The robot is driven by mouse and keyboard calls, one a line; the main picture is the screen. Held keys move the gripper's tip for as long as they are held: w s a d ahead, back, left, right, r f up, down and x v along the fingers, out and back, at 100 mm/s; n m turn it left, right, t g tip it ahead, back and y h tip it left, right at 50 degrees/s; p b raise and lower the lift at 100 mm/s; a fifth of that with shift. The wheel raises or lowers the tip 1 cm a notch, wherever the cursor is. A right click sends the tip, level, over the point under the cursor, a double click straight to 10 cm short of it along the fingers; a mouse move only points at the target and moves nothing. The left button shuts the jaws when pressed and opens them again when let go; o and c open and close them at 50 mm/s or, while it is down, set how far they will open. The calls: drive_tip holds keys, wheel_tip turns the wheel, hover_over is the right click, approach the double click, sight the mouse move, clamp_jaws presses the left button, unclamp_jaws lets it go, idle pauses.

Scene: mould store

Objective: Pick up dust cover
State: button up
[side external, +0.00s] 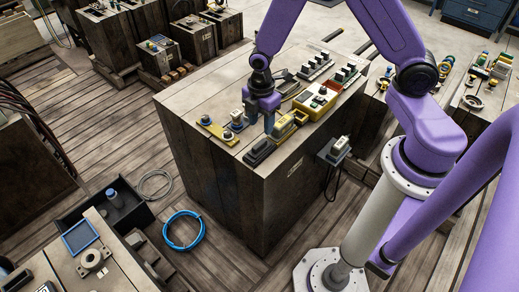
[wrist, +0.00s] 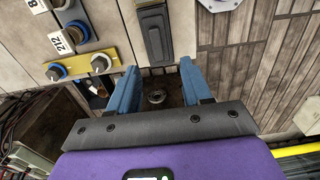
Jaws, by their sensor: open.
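My gripper (side external: 270,120) is over the near part of the wooden bench block, pointing down, its two blue fingers apart and empty. In the wrist view, the gap between its fingertips (wrist: 158,70) lies at the bench edge. A dark grey, elongated piece (side external: 260,152) lies on the bench top near that edge, close to the fingers. It also shows in the wrist view (wrist: 155,32), just beyond the fingertips and not between them. It may be the dust cover; I cannot tell for sure. No other piece is clearly a dust cover.
A yellow and black piece (side external: 284,126) is close by. A blue hose coil (side external: 183,245) lies on the floor.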

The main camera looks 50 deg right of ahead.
sight(259, 144)
drive_tip(key=shift+w+f, duration=0.15)
drive_tip(key=shift+f, duration=2.1)
drive_tip(key=shift+w+f, duration=0.1)
drive_tip(key=shift+f, duration=2.1)
clamp_jaws()
